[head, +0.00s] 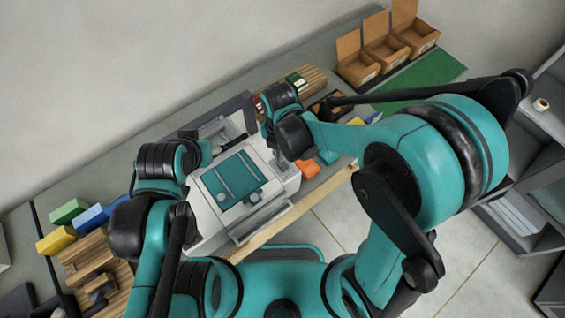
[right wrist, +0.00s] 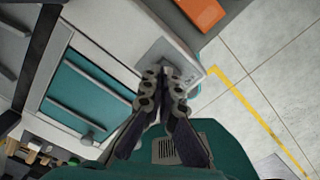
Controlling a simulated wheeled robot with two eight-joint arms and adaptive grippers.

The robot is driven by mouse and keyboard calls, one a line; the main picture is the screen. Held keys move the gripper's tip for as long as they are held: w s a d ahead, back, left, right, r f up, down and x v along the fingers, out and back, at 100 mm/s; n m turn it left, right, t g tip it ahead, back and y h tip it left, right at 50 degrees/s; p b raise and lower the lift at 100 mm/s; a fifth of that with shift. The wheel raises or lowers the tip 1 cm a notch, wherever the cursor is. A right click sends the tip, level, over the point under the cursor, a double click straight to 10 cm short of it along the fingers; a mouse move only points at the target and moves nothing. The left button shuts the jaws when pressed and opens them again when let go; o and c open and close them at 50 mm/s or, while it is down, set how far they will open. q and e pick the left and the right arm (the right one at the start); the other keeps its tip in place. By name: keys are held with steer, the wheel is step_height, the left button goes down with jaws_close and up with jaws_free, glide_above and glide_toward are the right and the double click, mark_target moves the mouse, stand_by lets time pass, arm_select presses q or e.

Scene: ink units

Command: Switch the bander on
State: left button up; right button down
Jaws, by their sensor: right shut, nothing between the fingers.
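The bander (head: 208,222) is a white machine with a teal panel on top, in the middle of the head view. In the right wrist view its white body (right wrist: 115,38) and teal panel (right wrist: 85,95) fill the left side. My right gripper (head: 283,164) is at the machine's right side. In the right wrist view the right gripper (right wrist: 165,73) is shut and empty, its tips over a small grey control panel (right wrist: 158,54) near the machine's corner. The tips hide part of that panel, and I cannot tell whether they touch it. My left arm is beside the machine's left side; its fingers are not clear.
An orange block (head: 304,168) lies right of the machine; it also shows in the right wrist view (right wrist: 201,12). Green (head: 68,211), blue and yellow blocks lie at the left. Open cardboard boxes (head: 384,50) stand at the back right beside a green mat (head: 425,82).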

stand_by(0.5)
step_height(320, 180, down, 3)
steer(key=shift+r+b, duration=0.15)
steer(key=shift+b, duration=1.1)
steer(key=shift+s, duration=0.2)
steer(key=r+p, duration=0.5)
steer(key=r, duration=0.2)
steer(key=shift+w, duration=0.2)
